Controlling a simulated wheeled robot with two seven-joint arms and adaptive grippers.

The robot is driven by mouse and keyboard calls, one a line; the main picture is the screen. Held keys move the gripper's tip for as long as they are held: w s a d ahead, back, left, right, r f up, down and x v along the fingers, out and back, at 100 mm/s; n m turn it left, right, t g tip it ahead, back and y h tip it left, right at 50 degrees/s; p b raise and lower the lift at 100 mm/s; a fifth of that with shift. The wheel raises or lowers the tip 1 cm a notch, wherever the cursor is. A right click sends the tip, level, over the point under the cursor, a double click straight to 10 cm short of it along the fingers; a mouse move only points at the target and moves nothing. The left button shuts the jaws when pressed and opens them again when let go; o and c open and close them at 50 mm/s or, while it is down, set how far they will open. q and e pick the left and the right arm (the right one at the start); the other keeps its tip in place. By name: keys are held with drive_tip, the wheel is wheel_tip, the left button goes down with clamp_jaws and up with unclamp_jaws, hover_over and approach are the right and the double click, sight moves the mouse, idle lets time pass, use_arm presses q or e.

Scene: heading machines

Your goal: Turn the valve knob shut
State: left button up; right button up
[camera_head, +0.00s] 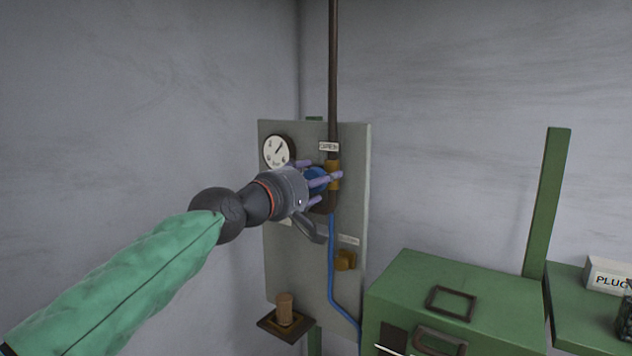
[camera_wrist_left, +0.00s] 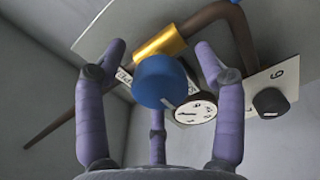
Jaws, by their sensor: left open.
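The blue valve knob (camera_wrist_left: 160,82) shows in the left wrist view, in front of the brass valve body (camera_wrist_left: 160,44) on the brown pipe. In the head view the blue knob (camera_head: 317,181) is partly hidden behind my fingers. My left gripper (camera_head: 322,178) is at the knob, its purple fingers spread. In the left wrist view the fingers of my left gripper (camera_wrist_left: 160,70) stand open on both sides of the knob and below it. Gaps show between the side fingers and the knob; I cannot tell whether the lower finger touches it. My right gripper is not in view.
A grey panel (camera_head: 295,265) carries a round gauge (camera_head: 277,151) left of the knob and a lower brass fitting (camera_head: 345,260). A small shelf (camera_head: 270,323) holds a brown cylinder (camera_head: 284,308). A green machine (camera_head: 480,290) stands at the lower right.

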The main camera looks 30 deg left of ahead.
use_arm(q)
drive_tip(key=s+a, duration=0.1)
drive_tip(key=s, duration=1.1)
drive_tip(key=shift+w, duration=0.1)
